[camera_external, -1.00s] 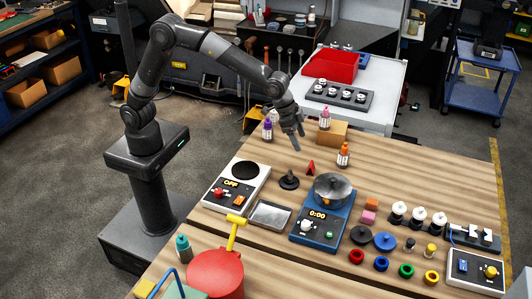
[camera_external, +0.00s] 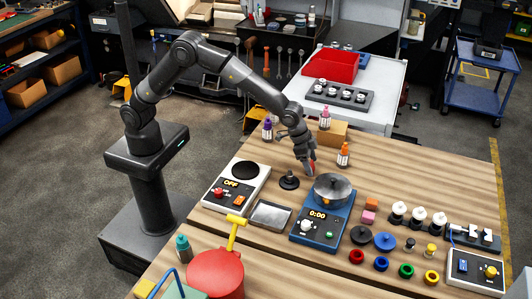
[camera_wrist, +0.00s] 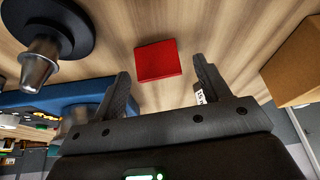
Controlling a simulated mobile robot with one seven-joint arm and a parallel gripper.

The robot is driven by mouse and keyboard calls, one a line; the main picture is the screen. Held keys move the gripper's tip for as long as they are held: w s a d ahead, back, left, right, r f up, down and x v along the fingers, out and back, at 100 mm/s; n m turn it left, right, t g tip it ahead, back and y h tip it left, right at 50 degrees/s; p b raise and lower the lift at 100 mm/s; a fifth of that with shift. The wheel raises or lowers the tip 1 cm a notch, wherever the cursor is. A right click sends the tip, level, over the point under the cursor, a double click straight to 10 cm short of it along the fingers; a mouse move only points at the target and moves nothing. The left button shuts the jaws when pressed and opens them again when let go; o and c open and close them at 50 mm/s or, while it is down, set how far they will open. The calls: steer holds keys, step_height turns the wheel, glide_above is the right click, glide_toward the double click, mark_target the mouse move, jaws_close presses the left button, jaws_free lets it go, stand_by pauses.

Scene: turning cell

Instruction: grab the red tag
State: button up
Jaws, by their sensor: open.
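The red tag (camera_wrist: 158,60) is a small flat red square in the wrist view, over the wooden tabletop. In the external view the red tag (camera_external: 312,167) shows only in part, at the fingertips. My gripper (camera_external: 309,166) has come down to it, behind the blue scale with the metal pot. In the wrist view my gripper (camera_wrist: 163,78) is open, one finger on each side of the tag's line. The tag lies between and slightly beyond the fingertips, with clear gaps to both. I cannot tell how far the tag is in depth.
A black round stand (camera_external: 289,180) is close on the left. The blue device with the metal pot (camera_external: 332,187) is just in front. An orange bottle (camera_external: 343,154) stands to the right, and a cardboard block (camera_external: 333,132) behind. Bare wood (camera_external: 400,175) lies further right.

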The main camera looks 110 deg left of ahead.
steer(key=shift+w+f, duration=0.15)
steer(key=shift+f, duration=0.35)
steer(key=shift+c, duration=0.3)
steer(key=c, duration=1)
steer(key=shift+r, duration=0.15)
